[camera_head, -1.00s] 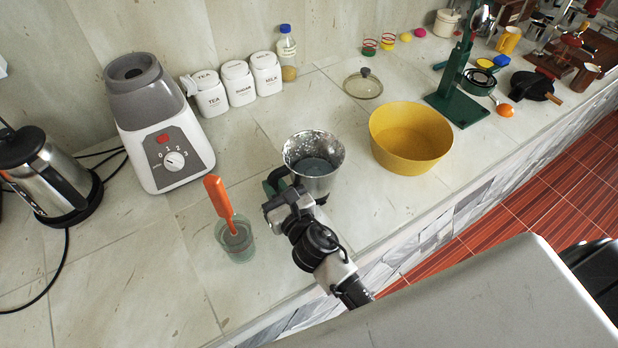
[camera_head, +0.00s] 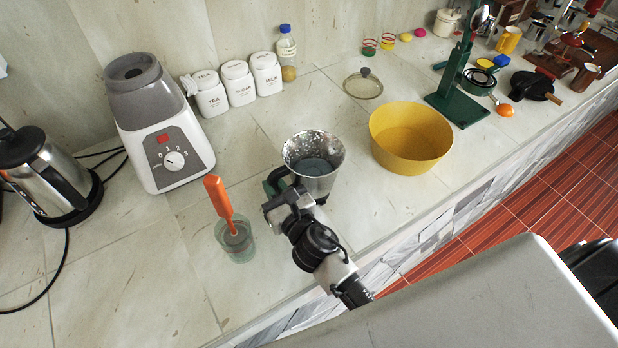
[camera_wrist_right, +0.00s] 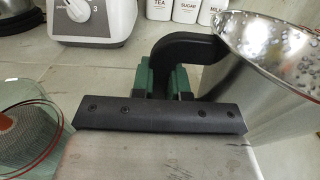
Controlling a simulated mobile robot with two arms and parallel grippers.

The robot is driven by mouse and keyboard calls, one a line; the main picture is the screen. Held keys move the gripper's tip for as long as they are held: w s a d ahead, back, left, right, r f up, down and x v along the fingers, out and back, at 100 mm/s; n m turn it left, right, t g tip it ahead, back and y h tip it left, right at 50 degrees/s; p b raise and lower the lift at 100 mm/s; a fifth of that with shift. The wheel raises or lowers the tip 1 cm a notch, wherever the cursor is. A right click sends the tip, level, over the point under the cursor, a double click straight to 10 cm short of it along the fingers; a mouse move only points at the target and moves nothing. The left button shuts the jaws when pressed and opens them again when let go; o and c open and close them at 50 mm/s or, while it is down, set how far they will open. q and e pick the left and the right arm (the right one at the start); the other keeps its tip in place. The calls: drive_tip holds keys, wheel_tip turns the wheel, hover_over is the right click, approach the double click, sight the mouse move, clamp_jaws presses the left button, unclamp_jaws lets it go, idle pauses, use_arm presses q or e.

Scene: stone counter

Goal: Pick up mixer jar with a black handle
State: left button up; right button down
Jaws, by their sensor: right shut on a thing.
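The mixer jar (camera_head: 318,165) is a silvery metal cup with speckled inner walls. It stands upright on the stone counter in the head view, left of the yellow bowl. In the right wrist view the jar (camera_wrist_right: 275,75) fills the right side, and its black handle (camera_wrist_right: 187,46) curves toward my gripper. My right gripper (camera_head: 277,185) is at the handle side of the jar. Its green fingers (camera_wrist_right: 163,80) are shut on the black handle in the right wrist view. The lower end of the handle is hidden behind the gripper. My left gripper is not in view.
A glass with an orange-handled tool (camera_head: 235,240) stands close to the left of my right arm. The yellow bowl (camera_head: 411,150) is just right of the jar. The mixer base (camera_head: 165,150) stands back left. A glass lid (camera_head: 363,90) lies behind the bowl.

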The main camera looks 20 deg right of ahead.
drive_tip(key=shift+r, duration=0.1)
idle(0.3)
drive_tip(key=shift+r, duration=0.15)
